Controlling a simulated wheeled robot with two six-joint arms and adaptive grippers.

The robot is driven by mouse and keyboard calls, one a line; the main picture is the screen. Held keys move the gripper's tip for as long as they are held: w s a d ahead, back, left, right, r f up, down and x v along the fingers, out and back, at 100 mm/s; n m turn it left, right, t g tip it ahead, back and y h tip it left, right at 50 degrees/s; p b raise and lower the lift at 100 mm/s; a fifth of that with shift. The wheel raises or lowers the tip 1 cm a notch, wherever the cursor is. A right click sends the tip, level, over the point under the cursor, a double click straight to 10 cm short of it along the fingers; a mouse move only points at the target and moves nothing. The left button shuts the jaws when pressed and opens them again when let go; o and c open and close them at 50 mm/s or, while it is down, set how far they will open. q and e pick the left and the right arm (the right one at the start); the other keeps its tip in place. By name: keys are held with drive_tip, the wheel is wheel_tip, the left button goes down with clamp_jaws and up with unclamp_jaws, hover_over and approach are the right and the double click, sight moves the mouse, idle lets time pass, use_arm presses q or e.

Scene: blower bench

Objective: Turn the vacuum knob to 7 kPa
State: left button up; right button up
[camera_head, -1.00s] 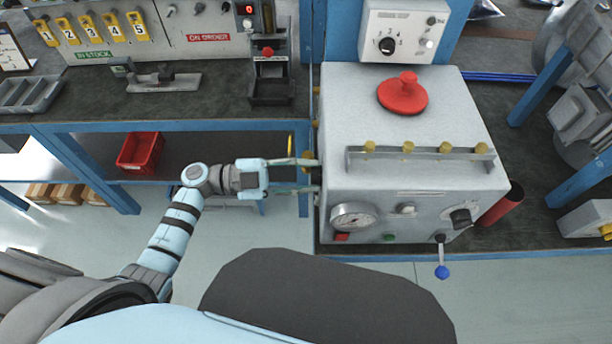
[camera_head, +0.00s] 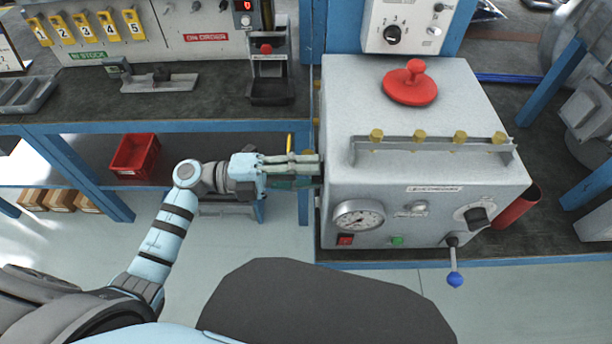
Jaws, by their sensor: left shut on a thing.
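The grey vacuum box (camera_head: 440,90) stands on the bench, with a round gauge (camera_head: 358,216) at the front left. A black knob (camera_head: 477,217) with a scale plate sits at the front right, apart from both grippers. My left gripper (camera_head: 320,168) reaches in from the left, its fingertips right at the box's left side. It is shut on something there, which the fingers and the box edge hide. I cannot tell from here whether that is the vacuum knob. The gauge reading is too small to tell. My right gripper is not in view.
A blue-tipped lever (camera_head: 455,270) hangs from the box front. A row of brass knobs on a rail (camera_head: 430,144) and a red lid knob (camera_head: 411,84) stand on top. A red bin (camera_head: 135,157) sits on the lower shelf at left.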

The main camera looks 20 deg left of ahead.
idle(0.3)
use_arm(q)
drive_tip(key=o, duration=1.1)
drive_tip(key=shift+m, duration=0.3)
drive_tip(key=shift+o, duration=0.2)
drive_tip(key=v, duration=1.2)
